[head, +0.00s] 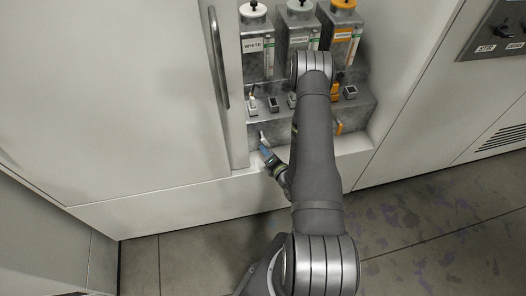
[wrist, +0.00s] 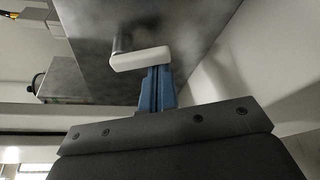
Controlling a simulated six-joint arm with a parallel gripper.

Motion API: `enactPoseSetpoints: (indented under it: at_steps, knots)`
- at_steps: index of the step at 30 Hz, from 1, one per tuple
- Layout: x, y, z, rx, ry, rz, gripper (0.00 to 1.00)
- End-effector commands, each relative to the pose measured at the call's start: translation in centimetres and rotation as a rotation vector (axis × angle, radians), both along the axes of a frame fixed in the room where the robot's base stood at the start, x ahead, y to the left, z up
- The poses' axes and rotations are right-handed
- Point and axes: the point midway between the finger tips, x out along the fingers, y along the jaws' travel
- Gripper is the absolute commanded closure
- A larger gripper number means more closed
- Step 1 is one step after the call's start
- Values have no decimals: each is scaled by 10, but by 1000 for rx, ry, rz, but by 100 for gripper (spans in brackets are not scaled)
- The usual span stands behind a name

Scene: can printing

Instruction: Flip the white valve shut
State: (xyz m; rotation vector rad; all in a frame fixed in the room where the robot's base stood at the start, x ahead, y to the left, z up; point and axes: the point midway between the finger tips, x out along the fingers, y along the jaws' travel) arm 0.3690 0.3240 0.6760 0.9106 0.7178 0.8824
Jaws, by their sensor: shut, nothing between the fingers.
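The white valve (wrist: 140,58) shows in the wrist view as a short white lever on a grey metal stem, sticking out from a grey metal face. In the head view the white valve (head: 262,135) is a small pale piece low on the front of the dispenser, below the tank labelled WHITE (head: 255,45). My gripper (head: 264,149) is just below it. In the wrist view my gripper's blue fingers (wrist: 158,70) are shut and empty, with their tips right at the lever's lower edge. I cannot tell whether they touch it.
The grey stepped dispenser (head: 270,125) sits in a recess, with green-labelled (head: 299,40) and orange-labelled (head: 343,35) tanks to the right. My arm hides part of its middle. A cabinet door with a long handle (head: 218,60) stands on the left. The floor in front is clear.

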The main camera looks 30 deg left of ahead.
Motion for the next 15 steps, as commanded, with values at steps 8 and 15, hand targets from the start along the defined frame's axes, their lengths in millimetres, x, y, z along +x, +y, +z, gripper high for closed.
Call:
enactPoseSetpoints:
  at_steps: [8, 15]
  knots:
    - [8, -8, 2, -139, -140, -2, 100]
    - [14, -13, 7, -136, -138, -3, 100]
